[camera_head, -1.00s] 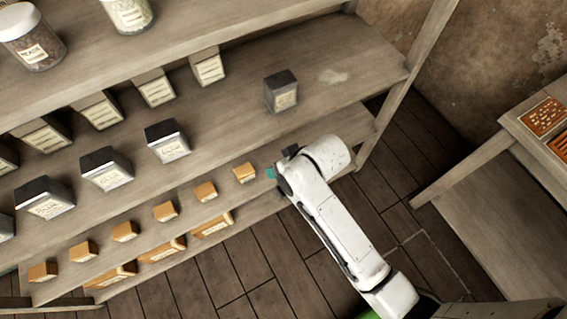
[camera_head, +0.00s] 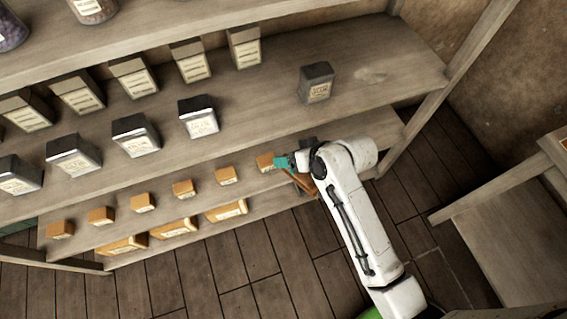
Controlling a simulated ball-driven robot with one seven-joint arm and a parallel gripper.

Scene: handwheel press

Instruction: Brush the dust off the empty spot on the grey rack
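The grey wooden rack (camera_head: 420,62) fills the left and middle of the view. Its middle shelf carries a row of dark-topped tins (camera_head: 198,117), with a bare gap (camera_head: 258,103) before the last tin (camera_head: 316,83). A faint pale patch (camera_head: 372,74), which looks like dust, lies on the bare shelf right of that last tin. My gripper (camera_head: 284,162) is at the lower shelf's front edge, below the middle shelf, beside the rightmost small orange box. A teal part shows at its tip. A thin brown piece (camera_head: 301,182) shows just below it; I cannot tell whether it is held.
Small orange boxes (camera_head: 183,188) line the lower shelf, with larger ones (camera_head: 174,228) below. Tan boxes (camera_head: 190,62) stand behind the tins, and jars are above. A wooden bench (camera_head: 500,220) stands at right. Plank floor (camera_head: 250,270) lies open in front.

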